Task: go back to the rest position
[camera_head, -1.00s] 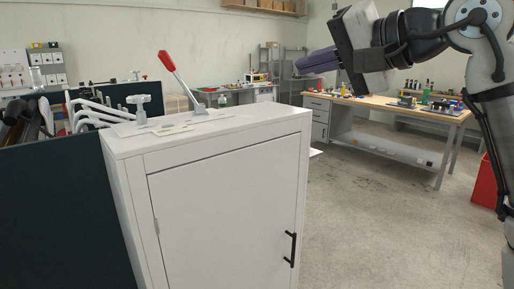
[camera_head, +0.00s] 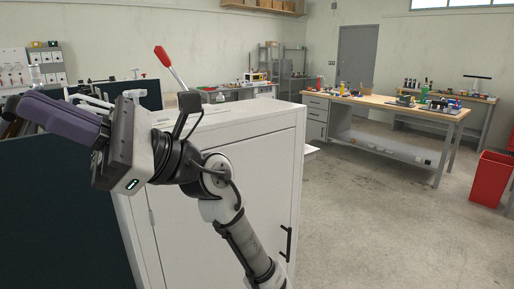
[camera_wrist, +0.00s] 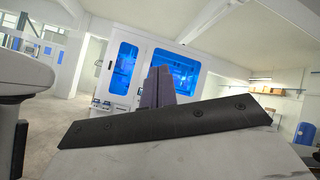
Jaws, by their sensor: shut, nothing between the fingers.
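My gripper (camera_head: 32,108) is at the left of the head view, in front of the box former's white cabinet (camera_head: 270,170) and a dark panel. Its purple fingers are together and hold nothing, pointing left. In the wrist view the fingers (camera_wrist: 158,88) also show closed and empty. The red-handled lever (camera_head: 170,68) stands tilted on the cabinet top behind my wrist. My arm hides part of the cabinet's door and top. The black door handle (camera_head: 288,243) shows and the door is shut.
A dark panel (camera_head: 60,230) borders the cabinet on the left. A wooden workbench (camera_head: 390,104) with several small items stands at the back right. A red bin (camera_head: 490,180) stands at the right. The floor between is clear. A white machine with blue windows (camera_wrist: 173,72) shows in the wrist view.

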